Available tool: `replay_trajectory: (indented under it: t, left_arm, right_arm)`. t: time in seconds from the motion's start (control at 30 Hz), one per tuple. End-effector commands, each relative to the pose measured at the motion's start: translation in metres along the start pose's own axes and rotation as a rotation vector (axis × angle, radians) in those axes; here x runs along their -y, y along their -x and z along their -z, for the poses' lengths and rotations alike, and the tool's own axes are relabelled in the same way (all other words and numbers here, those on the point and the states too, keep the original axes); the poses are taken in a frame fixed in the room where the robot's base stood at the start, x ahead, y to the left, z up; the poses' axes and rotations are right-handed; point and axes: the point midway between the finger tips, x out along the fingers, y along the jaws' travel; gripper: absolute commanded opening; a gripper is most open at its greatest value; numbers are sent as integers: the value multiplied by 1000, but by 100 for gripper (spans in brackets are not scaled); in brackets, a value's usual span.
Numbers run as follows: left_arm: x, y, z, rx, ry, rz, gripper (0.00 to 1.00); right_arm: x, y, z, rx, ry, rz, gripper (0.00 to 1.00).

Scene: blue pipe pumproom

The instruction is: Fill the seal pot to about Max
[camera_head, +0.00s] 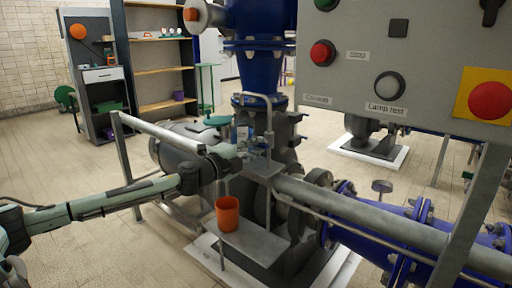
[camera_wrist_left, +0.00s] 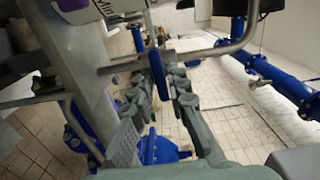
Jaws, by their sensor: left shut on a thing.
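My left gripper (camera_head: 245,153) reaches in beside the pump, at a thin bent grey pipe (camera_head: 268,112). In the left wrist view its fingers (camera_wrist_left: 171,85) are close around a narrow blue lever-like handle (camera_wrist_left: 159,73) by a grey pipe, and it is shut on that handle. In the head view the gripper and pipework hide the handle. A small clear vessel (camera_head: 241,132), possibly the seal pot, stands just behind the gripper; its level and Max mark are too small to read. An orange cup (camera_head: 227,214) stands upright on a small grey shelf (camera_head: 255,241), below the gripper. My right gripper is not in view.
A grey control panel (camera_head: 428,62) with buttons fills the upper right. A grey rail (camera_head: 160,133) and a thick grey pipe (camera_head: 350,208) flank the pump. Blue pipework (camera_head: 258,70) rises behind. Tiled floor (camera_head: 90,235) is clear at the left, with shelves (camera_head: 160,72) beyond.

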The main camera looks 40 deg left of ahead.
Motion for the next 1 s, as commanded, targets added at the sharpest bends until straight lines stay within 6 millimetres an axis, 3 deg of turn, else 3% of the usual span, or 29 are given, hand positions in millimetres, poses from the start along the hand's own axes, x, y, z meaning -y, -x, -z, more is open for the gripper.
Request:
replay_trajectory:
  t: [0.13, 0.17, 0.27, 0.67, 1.0]
  left_arm:
    - [0, 0, 0, -1, 1, 0, 0]
    - [0, 0, 0, -1, 1, 0, 18]
    - [0, 0, 0, -1, 2, 0, 30]
    - [-1, 3, 0, 0, 3, -1, 31]
    - [-3, 34, 1, -1, 2, -6, 31]
  right_arm:
    - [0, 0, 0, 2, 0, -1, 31]
    - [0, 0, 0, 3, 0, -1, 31]
    - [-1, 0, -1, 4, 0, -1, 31]
    - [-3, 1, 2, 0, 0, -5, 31]
    - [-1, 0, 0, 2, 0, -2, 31]
